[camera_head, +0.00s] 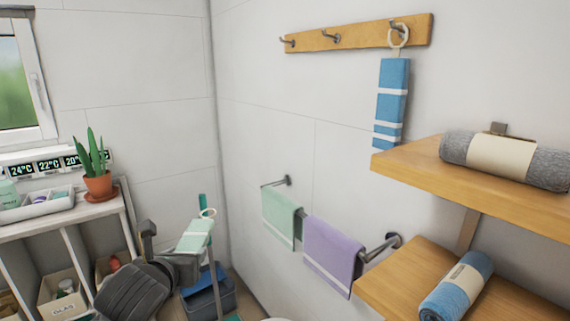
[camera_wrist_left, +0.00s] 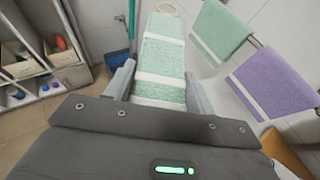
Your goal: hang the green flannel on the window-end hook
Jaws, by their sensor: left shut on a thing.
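The green flannel (camera_head: 194,237) is pale green with white bands and a cream ring (camera_head: 208,212) at its top end. My left gripper (camera_head: 172,252) is shut on it, low at the left of the head view. In the left wrist view the flannel (camera_wrist_left: 162,50) stands out between the fingers (camera_wrist_left: 158,90), ring at the far end. The window-end hook (camera_head: 289,41) is the leftmost on the wooden rail (camera_head: 365,37) and is bare. It is well above and to the right of the gripper. My right gripper is not in view.
The middle hook (camera_head: 330,38) is bare; a blue striped flannel (camera_head: 391,100) hangs from the right hook. Below, a mint towel (camera_head: 281,217) and a purple towel (camera_head: 332,254) hang on a wall bar. Wooden shelves (camera_head: 420,165) jut out at right. Wall between rail and bar is clear.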

